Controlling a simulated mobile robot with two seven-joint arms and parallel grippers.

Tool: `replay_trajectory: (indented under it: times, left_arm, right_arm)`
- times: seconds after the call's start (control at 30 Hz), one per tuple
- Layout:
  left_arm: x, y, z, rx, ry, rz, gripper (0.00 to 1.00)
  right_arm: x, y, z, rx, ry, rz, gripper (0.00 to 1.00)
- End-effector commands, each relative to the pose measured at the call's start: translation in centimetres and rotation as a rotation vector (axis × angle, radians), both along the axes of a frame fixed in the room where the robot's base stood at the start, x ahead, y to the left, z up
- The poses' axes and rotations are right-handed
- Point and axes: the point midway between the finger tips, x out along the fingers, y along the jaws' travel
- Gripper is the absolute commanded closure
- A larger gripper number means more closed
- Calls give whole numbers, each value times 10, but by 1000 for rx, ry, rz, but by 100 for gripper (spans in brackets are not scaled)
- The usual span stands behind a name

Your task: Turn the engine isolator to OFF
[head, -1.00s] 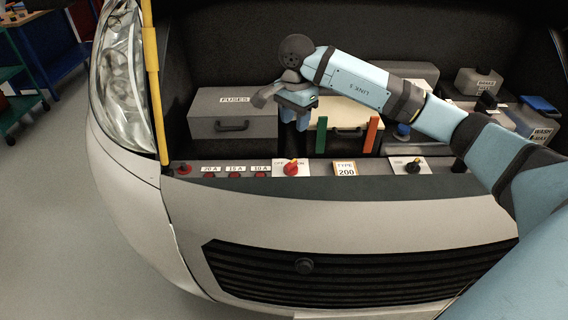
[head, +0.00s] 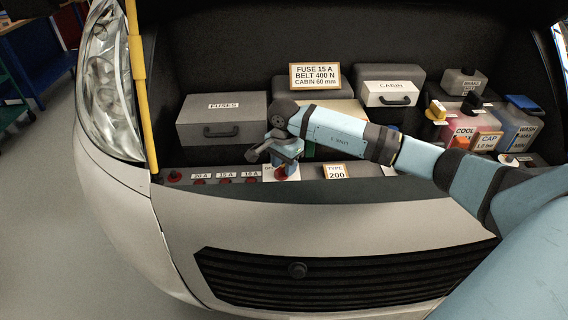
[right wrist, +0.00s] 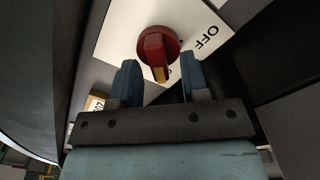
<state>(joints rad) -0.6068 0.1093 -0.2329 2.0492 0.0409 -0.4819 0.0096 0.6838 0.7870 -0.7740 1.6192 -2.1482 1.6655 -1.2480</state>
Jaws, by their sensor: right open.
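The engine isolator is a red round knob (right wrist: 158,45) with a yellow-tipped handle on a white plate (right wrist: 115,38). The OFF mark (right wrist: 207,37) is beside it. In the right wrist view the yellow tip points down toward my gripper, away from OFF. In the head view the red knob (head: 282,176) is mostly hidden by my gripper. My right gripper (head: 285,168) is over it, open, and its two blue fingers (right wrist: 160,72) stand on either side of the handle. I cannot tell whether they touch it. My left gripper is not in view.
A FUSES box (head: 222,130) stands behind and left of the gripper. Red 20 A, 15 A and 10 A parts (head: 225,181) lie along the front rail to its left. A TYPE 200 plate (head: 336,172) is to the right. A yellow pole (head: 140,90) rises at the left.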

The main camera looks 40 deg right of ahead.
Motion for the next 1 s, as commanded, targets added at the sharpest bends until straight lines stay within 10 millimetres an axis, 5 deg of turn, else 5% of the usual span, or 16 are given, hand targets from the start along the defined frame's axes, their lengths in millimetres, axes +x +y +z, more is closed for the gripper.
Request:
replay_trajectory:
  times: [0.17, 0.33, 1.0]
  left_arm:
    - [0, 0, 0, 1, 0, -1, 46]
    - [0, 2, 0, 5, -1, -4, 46]
    - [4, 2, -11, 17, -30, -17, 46]
  right_arm:
    - [0, 0, 0, 0, 0, 0, 61]
    - [0, 0, 0, 0, 0, 0, 100]
    - [3, 0, -2, -3, -2, 217, 100]
